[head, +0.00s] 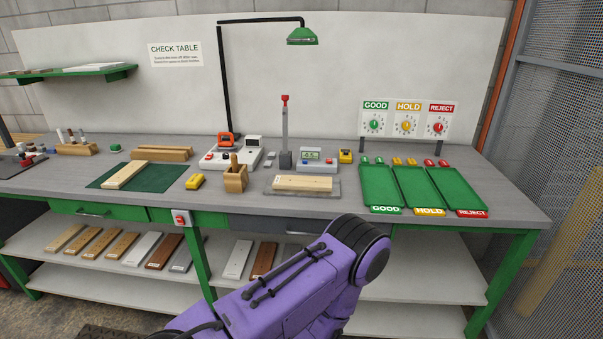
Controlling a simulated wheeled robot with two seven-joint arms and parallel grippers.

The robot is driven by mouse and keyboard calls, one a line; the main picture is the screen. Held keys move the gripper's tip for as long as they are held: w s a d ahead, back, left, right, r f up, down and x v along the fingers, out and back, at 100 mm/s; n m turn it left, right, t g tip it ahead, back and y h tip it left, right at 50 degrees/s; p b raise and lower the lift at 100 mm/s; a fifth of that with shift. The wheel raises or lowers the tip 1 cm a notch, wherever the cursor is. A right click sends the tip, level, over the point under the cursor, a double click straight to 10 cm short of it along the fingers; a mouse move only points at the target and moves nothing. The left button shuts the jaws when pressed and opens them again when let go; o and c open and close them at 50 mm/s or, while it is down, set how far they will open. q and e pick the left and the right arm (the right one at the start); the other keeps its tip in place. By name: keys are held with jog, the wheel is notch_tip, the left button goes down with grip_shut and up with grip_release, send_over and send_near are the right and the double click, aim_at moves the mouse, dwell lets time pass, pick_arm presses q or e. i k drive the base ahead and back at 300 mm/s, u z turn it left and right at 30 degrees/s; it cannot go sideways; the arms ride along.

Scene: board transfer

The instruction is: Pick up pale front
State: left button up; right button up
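A pale board (126,175) lies flat on a dark green mat (160,182) at the left of the table. Another pale board (303,183) lies on a grey plate (270,190) near the table's front edge in the middle. I cannot tell from the view which of these is the pale front. A purple link of my arm crosses the lower middle and hides part of the shelf. Neither of my grippers shows.
Green trays marked GOOD (380,188), HOLD (417,188) and REJECT (458,190) lie empty at the right. A wooden block holder (235,180), a yellow tool (195,181) and a gauge stand (285,135) stand between the mat and trays. A lamp (302,36) hangs above.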

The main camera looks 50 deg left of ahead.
aim_at(322, 183)
jog(key=u, duration=0.6)
jog(key=i, duration=0.7)
jog(key=u, duration=0.75)
